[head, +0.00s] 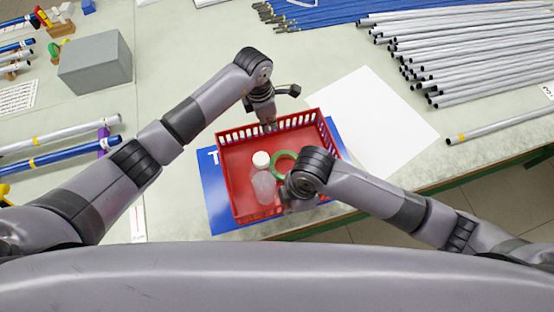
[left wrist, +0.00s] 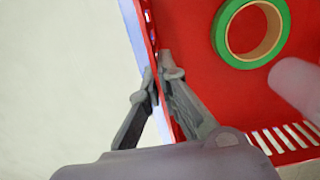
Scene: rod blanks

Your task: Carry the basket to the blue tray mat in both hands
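The red basket (head: 228,165) is over the blue tray mat (head: 216,200), whose edges show on its left, front and right. I cannot tell whether it rests on the mat or hangs just above. A green tape roll (head: 276,166) and a translucent bottle with a white cap (head: 264,188) are inside. My left gripper (head: 269,126) is at the back wall; in the left wrist view its fingers (left wrist: 158,76) pinch the red wall from both sides. My right gripper (head: 300,200) is at the basket's front right; its wrist hides the fingers.
A white sheet (head: 375,120) lies right of the basket. Many grey rods (head: 460,50) lie at the back right, one apart (head: 500,124). A grey box (head: 95,65) and more rods (head: 60,155) are at left. The table's front edge is close to the basket.

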